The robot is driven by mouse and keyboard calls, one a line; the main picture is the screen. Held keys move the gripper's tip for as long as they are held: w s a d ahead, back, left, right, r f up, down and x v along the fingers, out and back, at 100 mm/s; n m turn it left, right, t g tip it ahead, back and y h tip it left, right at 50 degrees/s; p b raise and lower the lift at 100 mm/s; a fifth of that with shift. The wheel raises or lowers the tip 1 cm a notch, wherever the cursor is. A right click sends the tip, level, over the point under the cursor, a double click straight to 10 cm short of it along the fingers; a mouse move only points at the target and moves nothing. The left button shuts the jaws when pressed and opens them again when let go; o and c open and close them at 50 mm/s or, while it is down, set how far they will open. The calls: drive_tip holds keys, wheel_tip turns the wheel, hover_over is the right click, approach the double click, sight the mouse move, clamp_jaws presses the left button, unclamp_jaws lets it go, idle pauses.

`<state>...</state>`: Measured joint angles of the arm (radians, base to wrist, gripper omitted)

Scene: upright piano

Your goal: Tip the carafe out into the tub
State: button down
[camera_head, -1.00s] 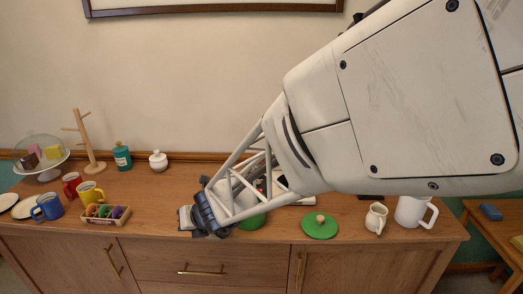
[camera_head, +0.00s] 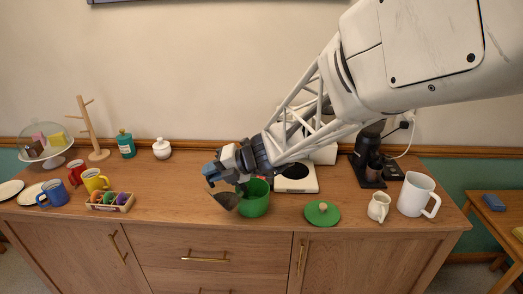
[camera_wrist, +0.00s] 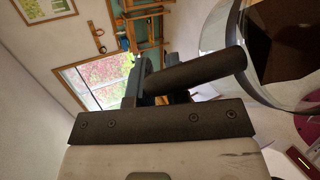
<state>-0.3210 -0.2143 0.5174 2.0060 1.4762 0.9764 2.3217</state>
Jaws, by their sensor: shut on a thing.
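My gripper (camera_head: 232,168) is shut on the dark handle (camera_wrist: 205,70) of the glass carafe. The carafe (camera_wrist: 282,45) fills the right of the wrist view, with clear glass and something dark inside. In the head view only a dark, tilted part of the carafe (camera_head: 226,200) shows below the gripper. The green tub (camera_head: 257,202) stands on the sideboard just right of it, open at the top. The carafe is at the tub's left side; I cannot tell whether it overlaps the rim. The tub's inside is mostly hidden, and no pouring stream shows.
A green lid (camera_head: 322,213), cream jug (camera_head: 378,207) and white pitcher (camera_head: 416,195) stand to the right. A white appliance (camera_head: 298,180) and black grinder (camera_head: 369,165) are behind. Mugs and a small crate (camera_head: 110,207) are left. The sideboard between crate and tub is clear.

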drive_tip(key=shift+w+d+r+m+y, duration=0.4)
drive_tip(key=shift+w+d+r+y, duration=0.15)
drive_tip(key=shift+r, duration=0.2)
drive_tip(key=shift+w+d+r+m+g+y, duration=0.15)
drive_tip(key=shift+w+d+r+g+y, duration=0.1)
drive_tip(key=shift+w+d, duration=0.2)
drive_tip(key=shift+w+d+r+m+g+y, duration=0.15)
drive_tip(key=shift+w+d+g, duration=0.1)
drive_tip(key=shift+w+d, duration=0.15)
drive_tip(key=shift+w+d+r, duration=0.15)
drive_tip(key=shift+w+d, duration=0.1)
drive_tip(key=shift+d, duration=0.05)
drive_tip(key=shift+w, duration=0.1)
drive_tip(key=shift+w+d+r+y, duration=0.1)
drive_tip(key=shift+d+y, duration=0.05)
drive_tip(key=shift+y, duration=0.1)
drive_tip(key=shift+w+d+r+m+y, duration=0.45)
drive_tip(key=shift+w+d+m+y, duration=0.05)
drive_tip(key=shift+w+d+m, duration=0.2)
drive_tip(key=shift+w+d, duration=0.15)
